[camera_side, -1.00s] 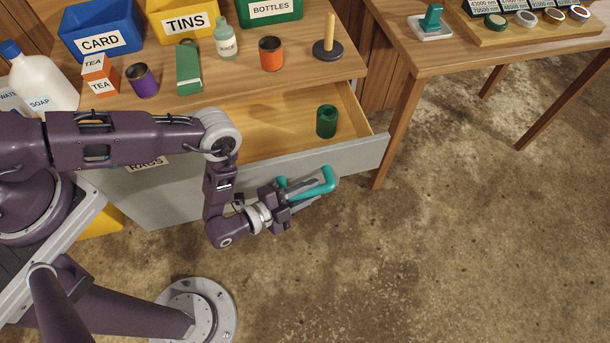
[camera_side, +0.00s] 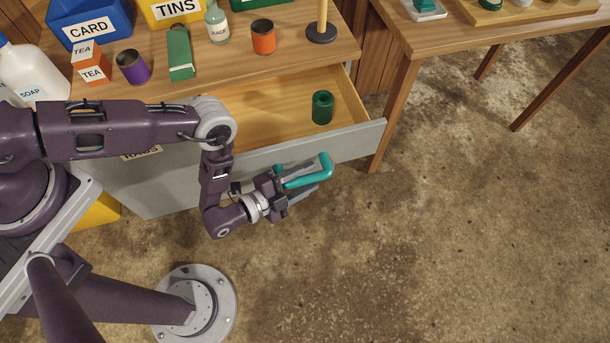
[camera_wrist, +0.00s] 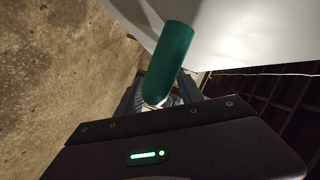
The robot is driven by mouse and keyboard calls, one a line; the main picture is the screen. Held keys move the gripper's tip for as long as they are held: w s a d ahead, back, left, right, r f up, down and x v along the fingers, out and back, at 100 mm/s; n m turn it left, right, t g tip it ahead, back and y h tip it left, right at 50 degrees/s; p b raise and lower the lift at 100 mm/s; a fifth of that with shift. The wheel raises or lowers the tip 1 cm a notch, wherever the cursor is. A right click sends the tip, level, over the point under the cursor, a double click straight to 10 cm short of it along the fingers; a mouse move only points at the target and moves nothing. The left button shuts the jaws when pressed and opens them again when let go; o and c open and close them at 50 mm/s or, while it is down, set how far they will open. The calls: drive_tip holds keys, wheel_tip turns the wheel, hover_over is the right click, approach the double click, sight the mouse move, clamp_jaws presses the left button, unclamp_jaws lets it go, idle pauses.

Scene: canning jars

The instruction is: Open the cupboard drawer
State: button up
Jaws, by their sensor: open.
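The cupboard drawer (camera_side: 262,150) stands pulled out, with its pale wooden inside showing and a grey front panel (camera_side: 165,188). A green cylinder (camera_side: 322,107) stands inside it towards the right. A teal bar handle (camera_side: 308,178) sticks out from the drawer front. My gripper (camera_side: 300,190) is open at the handle, its fingers lying beside the bar. In the wrist view the handle (camera_wrist: 170,58) runs down towards the space between my fingers, beside the pale drawer front (camera_wrist: 240,30). Whether a finger touches the bar cannot be told.
The cupboard top (camera_side: 215,75) holds a purple tin (camera_side: 132,67), an orange tin (camera_side: 263,37), a green carton (camera_side: 180,54), a tea box (camera_side: 90,63) and labelled bins. A second table (camera_side: 450,40) stands at the right. The concrete floor (camera_side: 430,240) in front is clear.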

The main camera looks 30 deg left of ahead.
drive_tip(key=v, duration=0.2)
drive_tip(key=shift+s+a, duration=0.15)
drive_tip(key=shift+s, duration=0.25)
wheel_tip(320, 180, up, 5)
drive_tip(key=shift+w+a+r, duration=0.1)
drive_tip(key=shift+a, duration=0.05)
drive_tip(key=shift+r, duration=1)
